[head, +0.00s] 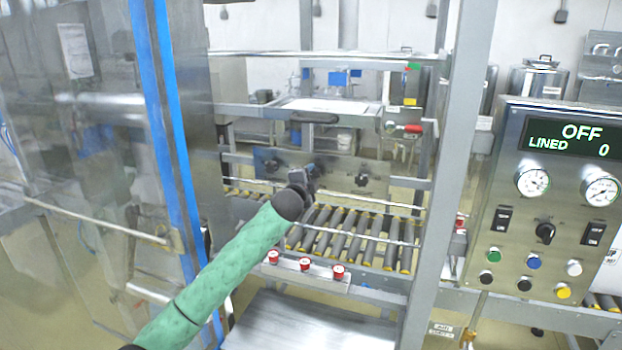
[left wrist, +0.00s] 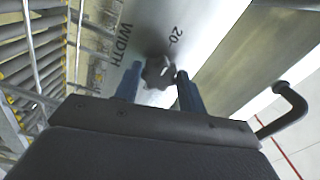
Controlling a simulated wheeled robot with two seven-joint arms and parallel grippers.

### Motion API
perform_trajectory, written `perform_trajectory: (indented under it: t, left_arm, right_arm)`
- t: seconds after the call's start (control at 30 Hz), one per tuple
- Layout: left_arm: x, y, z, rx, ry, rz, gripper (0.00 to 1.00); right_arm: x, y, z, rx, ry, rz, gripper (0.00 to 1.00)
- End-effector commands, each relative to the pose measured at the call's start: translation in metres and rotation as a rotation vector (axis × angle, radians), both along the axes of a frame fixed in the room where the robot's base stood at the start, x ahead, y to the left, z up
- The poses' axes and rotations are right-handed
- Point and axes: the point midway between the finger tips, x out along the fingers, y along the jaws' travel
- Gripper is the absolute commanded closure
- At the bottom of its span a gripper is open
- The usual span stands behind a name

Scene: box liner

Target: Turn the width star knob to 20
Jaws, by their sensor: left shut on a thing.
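The width star knob (left wrist: 158,72) is dark and sits on a grey metal plate, between the two blue fingers of my left gripper (left wrist: 157,87) in the left wrist view. The word WIDTH and the number 20 are printed on the plate beside it. The fingers are shut on the knob. I cannot tell which number the knob points at. In the head view my left gripper (head: 305,176) reaches the middle of the metal panel (head: 335,172) and mostly hides the knob there. My right gripper is not in view.
Other dark star knobs show on the panel at left (head: 271,165) and right (head: 362,180). A roller conveyor (head: 345,243) runs below it. Red buttons (head: 305,264) line the near rail. A grey post (head: 447,150) stands right of my arm, with a control box (head: 545,200) beyond.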

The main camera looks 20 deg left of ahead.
Motion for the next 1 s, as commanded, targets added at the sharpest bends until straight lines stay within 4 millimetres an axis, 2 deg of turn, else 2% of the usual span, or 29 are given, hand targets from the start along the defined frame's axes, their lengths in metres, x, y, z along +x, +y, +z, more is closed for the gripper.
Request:
perform_trajectory:
  t: [0.43,0.47,0.53,0.83,1.0]
  left_arm:
    - [0.000,0.000,-0.002,-0.008,0.003,0.000,0.82]
    - [0.000,0.000,-0.002,-0.008,0.003,0.000,0.54]
    - [0.000,0.000,-0.002,-0.008,0.002,0.001,0.40]
    - [0.000,0.000,-0.001,-0.007,0.001,0.000,0.38]
    - [-0.009,0.000,-0.003,-0.007,0.001,0.001,0.38]
  right_arm:
    - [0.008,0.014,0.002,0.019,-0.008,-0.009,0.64]
    - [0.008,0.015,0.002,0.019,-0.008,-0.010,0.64]
    - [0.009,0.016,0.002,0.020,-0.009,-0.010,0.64]
    - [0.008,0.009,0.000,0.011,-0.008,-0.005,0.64]
    - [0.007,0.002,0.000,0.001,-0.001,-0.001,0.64]
